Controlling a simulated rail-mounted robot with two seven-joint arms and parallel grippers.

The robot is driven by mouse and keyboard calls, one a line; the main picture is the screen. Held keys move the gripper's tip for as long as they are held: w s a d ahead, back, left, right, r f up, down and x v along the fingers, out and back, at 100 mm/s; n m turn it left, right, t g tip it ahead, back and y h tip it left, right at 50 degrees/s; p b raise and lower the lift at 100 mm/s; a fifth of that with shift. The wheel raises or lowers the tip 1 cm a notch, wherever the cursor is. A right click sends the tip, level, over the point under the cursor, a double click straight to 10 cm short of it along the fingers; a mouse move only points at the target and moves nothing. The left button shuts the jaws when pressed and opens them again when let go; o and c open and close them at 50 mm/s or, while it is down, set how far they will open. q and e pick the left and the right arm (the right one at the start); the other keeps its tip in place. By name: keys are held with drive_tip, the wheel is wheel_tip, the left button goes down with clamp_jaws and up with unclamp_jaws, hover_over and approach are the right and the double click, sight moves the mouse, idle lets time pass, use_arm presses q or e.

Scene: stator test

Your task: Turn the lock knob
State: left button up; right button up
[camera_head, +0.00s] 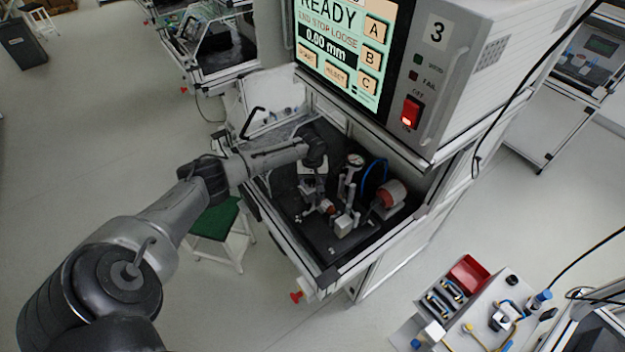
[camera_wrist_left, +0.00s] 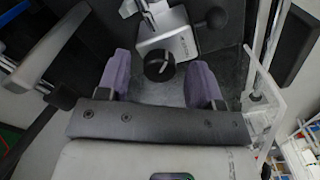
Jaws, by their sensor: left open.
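The lock knob (camera_wrist_left: 159,67) is a round black knob on a grey metal block (camera_wrist_left: 170,38) in the left wrist view. A light line marks its face. My left gripper (camera_wrist_left: 162,88) is open, with a purple-grey finger on each side of the knob and a gap to it on both sides. In the head view my left arm reaches into the test bench, and its gripper end (camera_head: 314,165) is over the fixture at the back left. The knob cannot be made out there. My right gripper is not in view.
The test station's screen (camera_head: 340,42) reads READY, "END STOP LOOSE" and 0.00 mm. A red switch (camera_head: 411,112) glows beside it. The bench floor (camera_head: 330,252) holds a dial gauge (camera_head: 355,160) and an orange-grey cylinder (camera_head: 390,194). A clear guard (camera_wrist_left: 262,95) stands right of the gripper.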

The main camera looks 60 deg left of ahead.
use_arm(q)
drive_tip(key=c, duration=0.9)
